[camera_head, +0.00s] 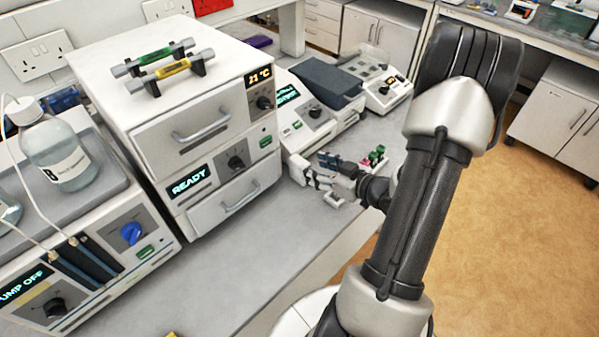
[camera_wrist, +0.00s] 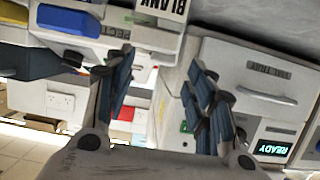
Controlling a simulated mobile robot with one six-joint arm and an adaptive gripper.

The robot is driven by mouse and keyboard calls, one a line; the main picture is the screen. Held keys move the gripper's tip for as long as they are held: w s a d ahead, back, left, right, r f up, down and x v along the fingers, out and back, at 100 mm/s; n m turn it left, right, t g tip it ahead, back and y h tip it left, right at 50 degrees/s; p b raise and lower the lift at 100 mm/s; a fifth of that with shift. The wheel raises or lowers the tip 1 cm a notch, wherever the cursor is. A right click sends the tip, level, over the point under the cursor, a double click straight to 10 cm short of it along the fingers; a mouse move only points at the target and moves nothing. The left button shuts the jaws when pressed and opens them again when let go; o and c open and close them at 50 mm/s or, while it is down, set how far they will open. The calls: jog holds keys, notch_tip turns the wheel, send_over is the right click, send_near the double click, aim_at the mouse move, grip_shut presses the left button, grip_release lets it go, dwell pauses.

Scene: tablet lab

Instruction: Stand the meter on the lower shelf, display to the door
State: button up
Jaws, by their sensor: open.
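I cannot make out a thing that is surely the meter, nor a lower shelf or a door, in either view. The white drawer unit (camera_head: 168,90) has two handled drawers, a "READY" display and a "21 °C" display. Its handled front (camera_wrist: 255,75) shows upside down at the right in the wrist view.
A white instrument (camera_head: 295,128) with a green display stands right of the drawer unit. A bottle (camera_head: 55,150) stands at the left on a pump unit (camera_head: 150,250). The bench (camera_head: 250,265) before the drawers is mostly clear.

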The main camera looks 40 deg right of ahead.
aim_at(301, 162)
jog(key=b+x, duration=0.1)
jog(key=x, duration=0.4)
jog(key=shift+w+a+r+b, duration=0.1)
jog(key=shift+w+b, duration=0.1)
jog(key=shift+b, duration=0.2)
jog(key=shift+c, duration=0.5)
grip_shut()
notch_tip(301, 162, up, 20)
jog(key=p, duration=0.7)
jog(key=shift+p, duration=0.35)
